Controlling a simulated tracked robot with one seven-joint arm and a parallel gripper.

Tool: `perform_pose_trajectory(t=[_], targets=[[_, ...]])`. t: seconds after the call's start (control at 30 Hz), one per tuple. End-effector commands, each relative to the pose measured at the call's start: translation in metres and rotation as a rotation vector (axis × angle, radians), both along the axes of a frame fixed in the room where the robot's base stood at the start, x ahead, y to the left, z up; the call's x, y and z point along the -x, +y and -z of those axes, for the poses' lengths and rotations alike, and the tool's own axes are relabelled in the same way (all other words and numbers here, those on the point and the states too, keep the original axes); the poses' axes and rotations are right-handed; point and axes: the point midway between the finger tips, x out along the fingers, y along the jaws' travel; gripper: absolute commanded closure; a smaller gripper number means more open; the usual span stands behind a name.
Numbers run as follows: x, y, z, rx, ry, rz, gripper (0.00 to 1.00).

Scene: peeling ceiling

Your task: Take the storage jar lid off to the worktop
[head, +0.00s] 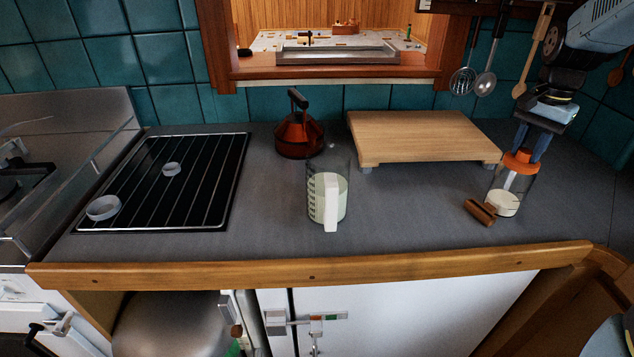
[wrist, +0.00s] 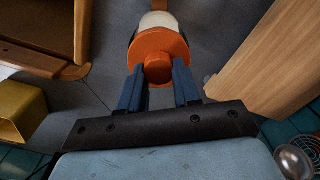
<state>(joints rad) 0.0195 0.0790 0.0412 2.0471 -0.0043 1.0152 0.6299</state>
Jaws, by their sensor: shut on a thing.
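The storage jar (head: 526,190) is clear, with pale contents low inside, and stands at the right of the worktop (head: 420,215). Its orange lid (head: 519,166) sits at the jar's mouth; I cannot tell whether there is a small gap below it. My gripper (head: 524,150) comes down from above and is shut on the lid by its knob. In the wrist view, the blue fingers (wrist: 158,78) stand on either side of the lid's round knob, and the orange lid (wrist: 160,43) hides much of the jar.
A small brown block (head: 480,212) lies just left of the jar. A raised wooden board (head: 425,135) stands behind and left. A measuring cup (head: 328,197), a red kettle (head: 300,137) and a black rack (head: 165,180) are further left. The worktop between cup and block is clear.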

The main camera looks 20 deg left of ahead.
Motion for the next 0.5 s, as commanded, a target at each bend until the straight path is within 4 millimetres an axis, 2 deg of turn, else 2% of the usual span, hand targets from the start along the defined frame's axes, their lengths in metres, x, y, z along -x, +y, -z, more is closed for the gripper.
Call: perform_pose_trajectory(t=[0.37, 0.5], targets=[[0.0003, 0.0011, 0.0023, -0.002, 0.002, -0.003, 1.00], [0.0005, 0.0016, 0.0025, -0.001, 0.004, -0.074, 1.00]])
